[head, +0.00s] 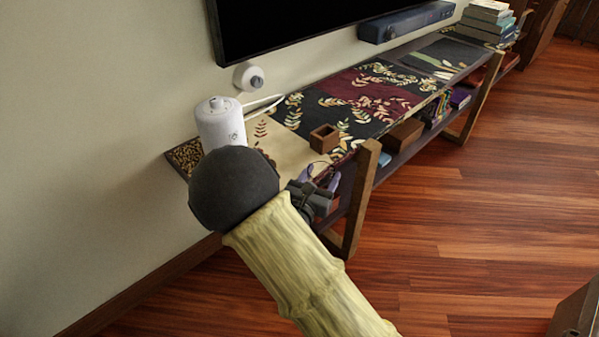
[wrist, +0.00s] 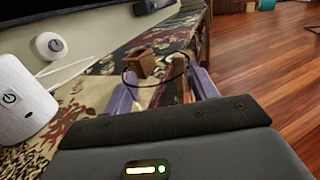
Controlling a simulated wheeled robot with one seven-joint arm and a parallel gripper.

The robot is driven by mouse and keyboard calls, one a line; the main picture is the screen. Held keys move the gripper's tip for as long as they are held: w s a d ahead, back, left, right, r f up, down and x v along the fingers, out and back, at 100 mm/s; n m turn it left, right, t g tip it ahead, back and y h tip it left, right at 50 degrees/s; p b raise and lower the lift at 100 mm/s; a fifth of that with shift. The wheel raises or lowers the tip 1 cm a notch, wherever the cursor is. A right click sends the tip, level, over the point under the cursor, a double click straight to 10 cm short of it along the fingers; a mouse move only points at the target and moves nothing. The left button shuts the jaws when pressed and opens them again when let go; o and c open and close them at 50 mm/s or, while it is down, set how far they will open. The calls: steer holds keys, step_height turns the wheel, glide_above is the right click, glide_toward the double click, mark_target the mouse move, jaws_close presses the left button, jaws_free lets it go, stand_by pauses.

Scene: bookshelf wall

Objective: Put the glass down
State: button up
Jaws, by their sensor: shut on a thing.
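The glass (wrist: 160,84) is clear and shows in the wrist view mainly as a thin dark rim between my two purple fingers. My gripper (wrist: 163,88) is shut on it. The glass seems upright, at the near edge of the low shelf (wrist: 95,88); I cannot tell whether its base touches anything.
A small brown wooden box (head: 324,138) stands on the patterned cloth. A white cylindrical device (head: 221,124) stands at the shelf's near end, left of my gripper. A television (head: 300,25) hangs above. Books (head: 487,20) are stacked at the far end. Open wooden floor lies to the right.

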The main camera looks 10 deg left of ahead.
steer(key=d+f, duration=1.2)
steer(key=d, duration=0.4)
steer(key=shift+w+d+f+y, duration=0.15)
steer(key=shift+w+d+y, duration=0.2)
steer(key=shift+d+y, duration=0.05)
